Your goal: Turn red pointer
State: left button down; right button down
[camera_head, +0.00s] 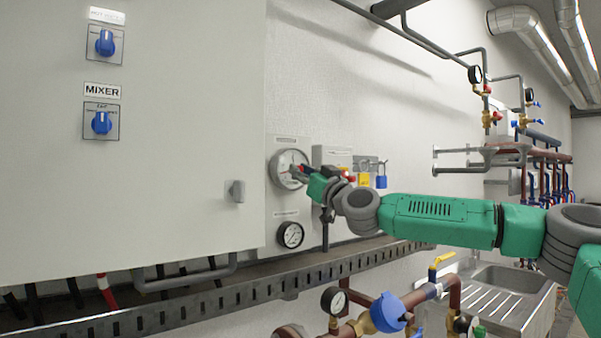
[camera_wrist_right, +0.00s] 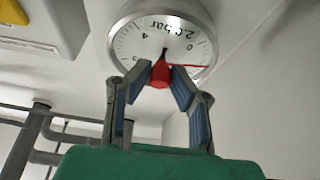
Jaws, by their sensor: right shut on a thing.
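The round white pressure gauge (camera_head: 285,170) is on the panel beside the large cabinet. It also shows in the right wrist view (camera_wrist_right: 135,38), upside down, with "bar" and numbers on its face. A thin red needle (camera_wrist_right: 190,66) lies across its dial. The red pointer knob (camera_wrist_right: 162,73) sits at the gauge's centre. My right gripper (camera_head: 300,172) reaches the gauge from the right. In the wrist view its fingertips (camera_wrist_right: 161,72) are shut on the red knob, one on each side. My left gripper is not in view.
A smaller gauge (camera_head: 290,235) is below. Yellow (camera_head: 364,179) and blue (camera_head: 381,181) padlocks hang to the right, near my right wrist. The cabinet (camera_head: 180,190) with blue knobs stands left. A perforated metal rail (camera_head: 200,298) runs below; pipes and valves are in front.

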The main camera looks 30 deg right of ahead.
jog(key=shift+m, duration=0.5)
jog(key=m+h, duration=0.2)
jog(key=shift+r+m, duration=0.1)
jog(key=shift+m, duration=0.3)
jog(key=m+h, duration=0.2)
jog(key=m, duration=0.2)
jog(key=shift+b, duration=0.35)
jog(key=m+g+h, duration=0.1)
jog(key=m, duration=0.2)
jog(key=shift+r+m+h, duration=0.1)
jog(key=shift+m+h, duration=0.2)
jog(key=shift+h, duration=0.1)
jog(key=m+g+h, duration=0.1)
jog(key=m, duration=0.2)
jog(key=shift+m+p, duration=0.3)
jog(key=shift+p, duration=0.05)
jog(key=m+g+h+p, duration=0.1)
jog(key=m+g, duration=0.1)
jog(key=m, duration=0.3)
jog(key=shift+r+p, duration=0.1)
jog(key=shift+p, duration=0.2)
jog(key=m+g+p, duration=0.1)
jog(key=m+p, duration=0.1)
jog(key=m, duration=0.2)
jog(key=shift+g, duration=0.3)
jog(key=shift+f+m, duration=0.2)
jog(key=shift+m, duration=0.2)
